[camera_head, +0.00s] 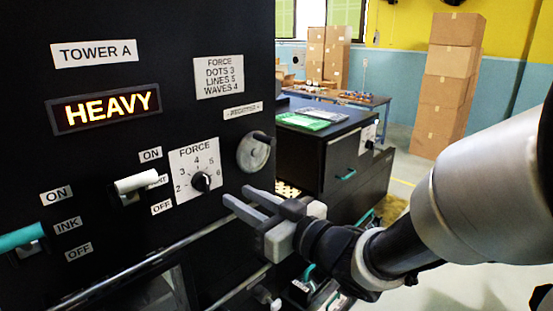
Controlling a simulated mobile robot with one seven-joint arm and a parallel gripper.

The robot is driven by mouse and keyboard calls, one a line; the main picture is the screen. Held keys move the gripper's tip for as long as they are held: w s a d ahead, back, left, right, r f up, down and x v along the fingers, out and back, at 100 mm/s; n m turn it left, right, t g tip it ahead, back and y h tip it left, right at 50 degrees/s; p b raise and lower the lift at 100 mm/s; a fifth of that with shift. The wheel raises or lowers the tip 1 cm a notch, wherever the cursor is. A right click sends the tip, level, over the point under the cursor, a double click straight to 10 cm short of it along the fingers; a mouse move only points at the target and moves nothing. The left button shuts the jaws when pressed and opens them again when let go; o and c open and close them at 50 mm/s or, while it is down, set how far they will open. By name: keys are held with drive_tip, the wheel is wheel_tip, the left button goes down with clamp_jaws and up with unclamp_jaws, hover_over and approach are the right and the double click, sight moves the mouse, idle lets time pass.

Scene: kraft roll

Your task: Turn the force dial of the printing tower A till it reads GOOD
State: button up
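The printing tower A (150,240) is a black panel filling the left side, labelled TOWER A. Its lit display (104,107) reads HEAVY in yellow letters. The force dial (201,181) is a small black knob on a white FORCE plate with numbers around it. A pale mark shows on the knob, but its exact reading is too small to tell. A FORCE card (219,77) above reads DOTS 3, LINES 5, WAVES 4. My gripper (235,194) is to the right of the dial and slightly lower, apart from the knob. Its two fingers are spread with nothing between them.
A grey round knob (253,152) sits right of the dial, close above my fingers. A white-handled lever (136,182) is left of the dial, and a teal ink lever (20,238) is farther left. A rail runs below. Cardboard boxes (445,85) stand at the back.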

sight(207, 178)
drive_tip(key=p+x, duration=0.1)
drive_tip(key=x, duration=1)
drive_tip(key=shift+a, duration=0.1)
clamp_jaws()
